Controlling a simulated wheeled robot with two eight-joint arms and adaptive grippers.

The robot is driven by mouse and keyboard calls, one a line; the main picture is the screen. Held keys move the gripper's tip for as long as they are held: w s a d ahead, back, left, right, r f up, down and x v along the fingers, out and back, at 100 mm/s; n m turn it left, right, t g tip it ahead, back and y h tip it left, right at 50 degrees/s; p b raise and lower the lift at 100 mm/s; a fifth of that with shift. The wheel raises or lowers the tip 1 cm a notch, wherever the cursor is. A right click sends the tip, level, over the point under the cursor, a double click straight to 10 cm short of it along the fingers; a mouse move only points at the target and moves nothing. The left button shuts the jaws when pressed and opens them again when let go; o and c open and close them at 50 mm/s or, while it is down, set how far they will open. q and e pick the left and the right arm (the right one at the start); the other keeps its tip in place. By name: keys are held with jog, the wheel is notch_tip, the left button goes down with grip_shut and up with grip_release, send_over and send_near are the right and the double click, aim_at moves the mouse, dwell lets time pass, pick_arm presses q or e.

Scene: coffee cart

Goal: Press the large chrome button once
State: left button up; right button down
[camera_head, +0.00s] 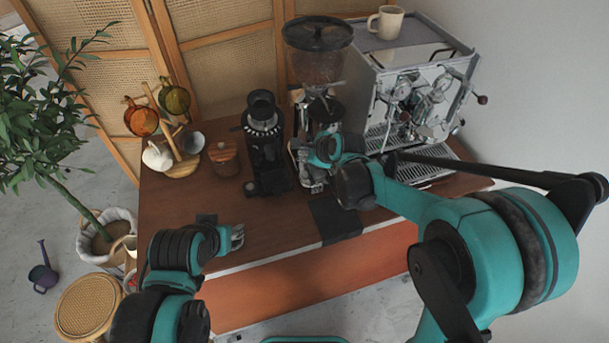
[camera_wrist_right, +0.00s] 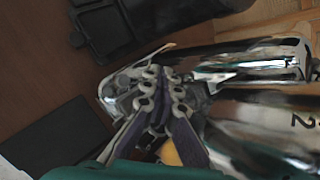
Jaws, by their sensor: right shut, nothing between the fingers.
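The chrome coffee grinder (camera_head: 303,120) with a dark bean hopper (camera_head: 318,50) stands on the brown cart top. My right gripper (camera_head: 312,168) is shut and empty, close in front of the grinder's lower part. In the right wrist view, the shut fingers (camera_wrist_right: 165,95) are against or just in front of shiny chrome parts (camera_wrist_right: 255,62). I cannot single out the large chrome button; the fingers and reflections may hide it. Contact is unclear. My left gripper (camera_head: 237,237) is over the cart's front edge, away from the grinder; its opening is too small to judge.
A black grinder (camera_head: 262,140) stands just left of the chrome one. The espresso machine (camera_head: 420,90), with a mug (camera_head: 386,22) on top, is to the right. A dark mat (camera_head: 334,218) lies at the front edge. A wooden-lidded jar (camera_head: 224,157) and mug tree are left.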

aim_at(306, 175)
jog(key=shift+f+b, duration=2.5)
jog(key=shift+f, duration=1.1)
jog(key=shift+f+b, duration=0.4)
jog(key=shift+f+b, duration=0.4)
jog(key=shift+f, duration=0.05)
jog(key=shift+r, duration=0.1)
jog(key=shift+r+p, duration=0.7)
jog(key=shift+r, duration=0.1)
jog(key=shift+r+p, duration=1.9)
jog(key=shift+r, duration=0.65)
